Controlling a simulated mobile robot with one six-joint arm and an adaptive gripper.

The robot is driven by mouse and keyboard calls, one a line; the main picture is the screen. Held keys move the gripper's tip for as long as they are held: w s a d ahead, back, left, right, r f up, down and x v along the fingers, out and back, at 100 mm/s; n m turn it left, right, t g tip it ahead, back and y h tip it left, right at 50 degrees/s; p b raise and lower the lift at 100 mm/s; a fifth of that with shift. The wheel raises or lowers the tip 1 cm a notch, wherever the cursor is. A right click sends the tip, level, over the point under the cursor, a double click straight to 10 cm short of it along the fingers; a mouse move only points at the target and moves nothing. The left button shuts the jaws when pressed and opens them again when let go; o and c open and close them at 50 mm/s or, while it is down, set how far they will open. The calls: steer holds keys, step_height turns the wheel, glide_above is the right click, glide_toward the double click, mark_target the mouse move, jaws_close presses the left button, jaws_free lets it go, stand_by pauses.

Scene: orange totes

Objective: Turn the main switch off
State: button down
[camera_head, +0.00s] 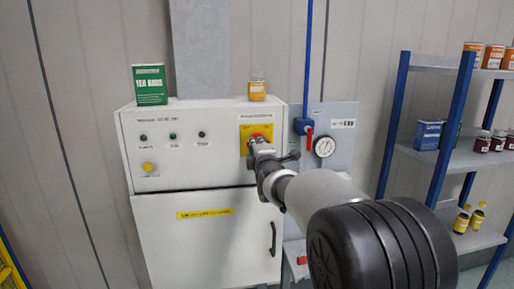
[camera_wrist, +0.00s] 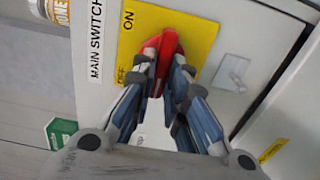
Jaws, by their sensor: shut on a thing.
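The main switch is a red handle (camera_head: 262,130) on a yellow plate (camera_head: 244,131) at the upper right of the white cabinet's front. In the wrist view the red handle (camera_wrist: 166,46) sits between my fingertips, over the yellow plate (camera_wrist: 197,37) marked ON and OFF. A "MAIN SWITCH" label (camera_wrist: 95,45) is beside the plate. My gripper (camera_head: 258,148) is shut on the red handle, and it also shows in the wrist view (camera_wrist: 163,66). The fingers hide part of the handle, so I cannot tell which mark it points to.
The white cabinet (camera_head: 176,239) carries a green box (camera_head: 149,85) and a jar with an orange label (camera_head: 257,89) on top. A shelf (camera_head: 460,93) stands further right.

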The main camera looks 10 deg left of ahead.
steer(key=c, duration=1.6)
jaws_free()
steer(key=v, duration=1.2)
